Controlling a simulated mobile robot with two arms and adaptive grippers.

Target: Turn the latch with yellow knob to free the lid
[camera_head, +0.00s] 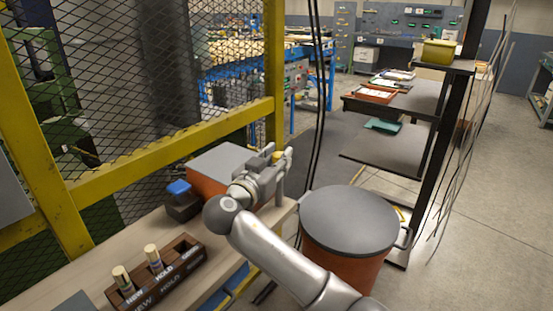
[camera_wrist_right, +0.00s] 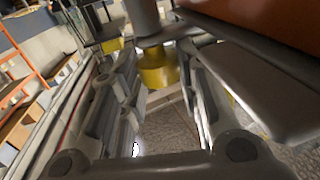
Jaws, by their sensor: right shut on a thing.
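An orange-red box with a grey lid (camera_head: 226,158) stands at the far end of the wooden bench. The latch's yellow knob (camera_head: 277,156) shows at its right end, small and mostly behind my right gripper (camera_head: 281,161). In the right wrist view the yellow knob (camera_wrist_right: 155,70) sits between the two fingers, below a grey latch part (camera_wrist_right: 165,33). The right gripper is shut on the knob. The orange box side (camera_wrist_right: 270,18) fills the top right corner there. How far the latch is turned cannot be told. My left gripper is not in view.
A dark rack (camera_head: 168,270) with two light pegs stands on the bench (camera_head: 75,262), with a blue-topped block (camera_head: 180,190) behind it. An orange drum with a grey top (camera_head: 350,218) stands right of my arm. A yellow-framed mesh fence (camera_head: 170,150) runs behind the bench.

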